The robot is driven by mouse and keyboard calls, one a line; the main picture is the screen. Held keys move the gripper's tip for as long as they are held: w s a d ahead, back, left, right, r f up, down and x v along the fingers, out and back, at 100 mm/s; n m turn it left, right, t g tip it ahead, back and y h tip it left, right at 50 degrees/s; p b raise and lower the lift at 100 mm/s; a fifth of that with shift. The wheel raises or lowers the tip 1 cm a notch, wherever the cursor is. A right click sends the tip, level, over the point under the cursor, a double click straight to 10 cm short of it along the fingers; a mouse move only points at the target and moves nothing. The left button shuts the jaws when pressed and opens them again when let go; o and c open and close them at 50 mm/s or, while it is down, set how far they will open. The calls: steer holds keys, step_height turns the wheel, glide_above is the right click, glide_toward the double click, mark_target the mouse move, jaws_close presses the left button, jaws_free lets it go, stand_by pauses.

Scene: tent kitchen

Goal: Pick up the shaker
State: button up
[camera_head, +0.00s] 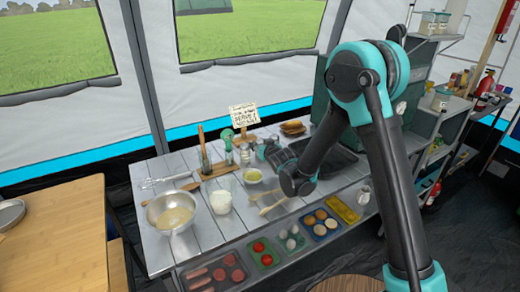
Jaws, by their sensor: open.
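Small upright containers, one with a green top (227,138), stand at the back of the grey slatted table (150,236). A small pale container (244,154) stands just right of it. Either may be the shaker; they are too small to tell. A small metal vessel (364,195) at the table's right edge could also be one. My gripper (263,149) is open, low over the back middle of the table, just right of the pale container. I see no object held. Its fingertips are small and partly hidden by my wrist, so I cannot tell if they touch anything.
A metal bowl (171,223), a white cup (220,202) and a small yellow-filled bowl (252,176) stand in front. A handwritten sign (244,115) stands behind. Food trays (210,274) line the front edge. A dark stove area (335,160) lies right of my gripper.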

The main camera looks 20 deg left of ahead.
steer(key=shift+c, duration=0.6)
steer(key=c, duration=0.9)
steer(key=shift+r, duration=0.1)
